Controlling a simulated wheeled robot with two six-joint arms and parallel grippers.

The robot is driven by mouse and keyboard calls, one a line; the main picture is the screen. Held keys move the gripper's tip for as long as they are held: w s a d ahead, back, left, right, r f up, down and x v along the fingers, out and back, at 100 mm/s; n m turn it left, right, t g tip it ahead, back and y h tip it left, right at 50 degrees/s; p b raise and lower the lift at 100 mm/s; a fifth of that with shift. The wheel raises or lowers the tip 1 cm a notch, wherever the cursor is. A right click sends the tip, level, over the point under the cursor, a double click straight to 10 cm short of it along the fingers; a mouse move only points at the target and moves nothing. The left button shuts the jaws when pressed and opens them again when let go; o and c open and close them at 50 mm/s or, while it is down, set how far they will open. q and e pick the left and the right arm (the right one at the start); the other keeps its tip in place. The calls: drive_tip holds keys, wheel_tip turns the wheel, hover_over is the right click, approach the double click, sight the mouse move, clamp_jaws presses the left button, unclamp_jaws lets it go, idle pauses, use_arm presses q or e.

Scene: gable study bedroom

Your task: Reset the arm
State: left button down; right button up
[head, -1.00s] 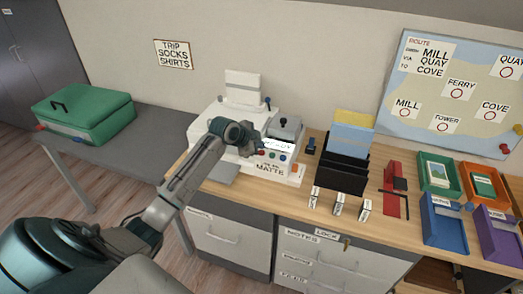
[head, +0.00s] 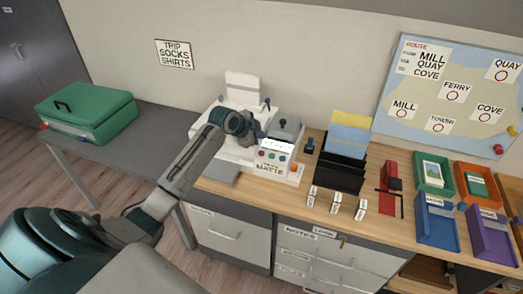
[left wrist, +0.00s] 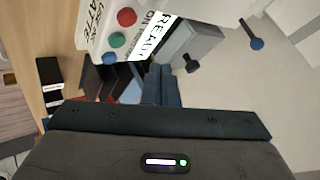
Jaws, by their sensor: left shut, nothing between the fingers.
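My left arm reaches in from the lower left of the head view. Its left gripper (head: 260,134) is in front of the white printer-like machine (head: 213,134), beside the lit display. In the left wrist view the two dark blue fingers of my left gripper (left wrist: 161,84) lie together, shut and empty. Beyond them the machine (left wrist: 95,32) shows its READY display and its red, green and blue buttons. I cannot tell whether the fingertips touch the machine. My right arm and gripper are not in the head view.
A green suitcase (head: 100,112) lies on the grey table (head: 160,130) at left. On the wooden desk (head: 290,205) stand a black file rack (head: 340,175), a red stapler-like tool (head: 391,177) and coloured trays (head: 437,232). A map board (head: 450,85) is behind.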

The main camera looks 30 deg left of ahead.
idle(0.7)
use_arm(q)
drive_tip(key=s+d+f+n+g, duration=0.1)
drive_tip(key=s+d+f+n, duration=0.1)
drive_tip(key=s+d+f, duration=0.6)
drive_tip(key=s+d+f+n+g, duration=0.2)
drive_tip(key=s+d+f, duration=0.15)
drive_tip(key=s, duration=0.75)
drive_tip(key=s+d+r+n+g+y, duration=0.1)
drive_tip(key=s+d+n, duration=0.15)
drive_tip(key=s, duration=0.85)
drive_tip(key=s+d+r+n+g+y, duration=0.15)
drive_tip(key=s+n, duration=0.25)
drive_tip(key=s, duration=0.7)
wheel_tip(320, 180, down, 32)
drive_tip(key=a+g, duration=0.1)
drive_tip(key=a, duration=0.2)
drive_tip(key=s+f+g+b, duration=0.1)
drive_tip(key=s+f, duration=1.8)
drive_tip(key=shift+a, duration=0.35)
